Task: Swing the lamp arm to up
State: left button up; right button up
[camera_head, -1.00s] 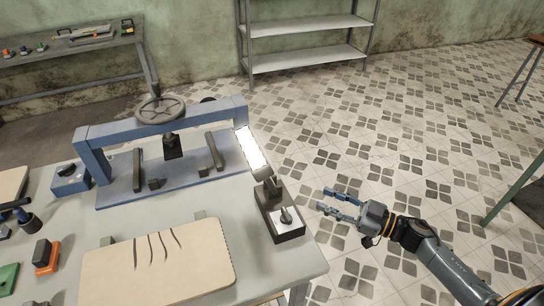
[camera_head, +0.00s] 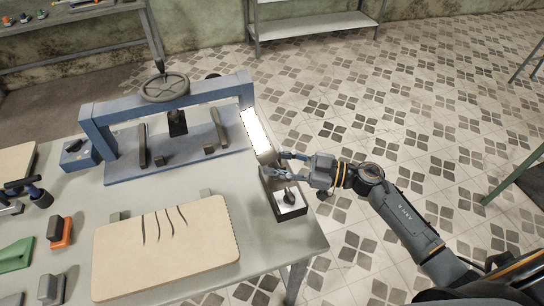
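The lamp has a glowing white panel (camera_head: 256,130) beside the blue press frame. Its dark base tray (camera_head: 292,206) sits at the right edge of the workbench. The lamp arm leans up and away from the base toward the press; its lower part is partly hidden by my gripper. My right gripper (camera_head: 276,164) reaches in from the right with its fingers apart, one on the far side and one on the near side, close to the lower lamp arm. I cannot tell whether they touch it. My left gripper is not in view.
A curved-cut wooden board (camera_head: 165,250) lies at the front of the bench (camera_head: 270,250). Small tools and blocks lie at left. Tiled floor at right is open. A shelf (camera_head: 315,25) stands at the back.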

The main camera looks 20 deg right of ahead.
jog(key=shift+w+a, duration=0.35)
jog(key=shift+a, duration=0.15)
grip_shut()
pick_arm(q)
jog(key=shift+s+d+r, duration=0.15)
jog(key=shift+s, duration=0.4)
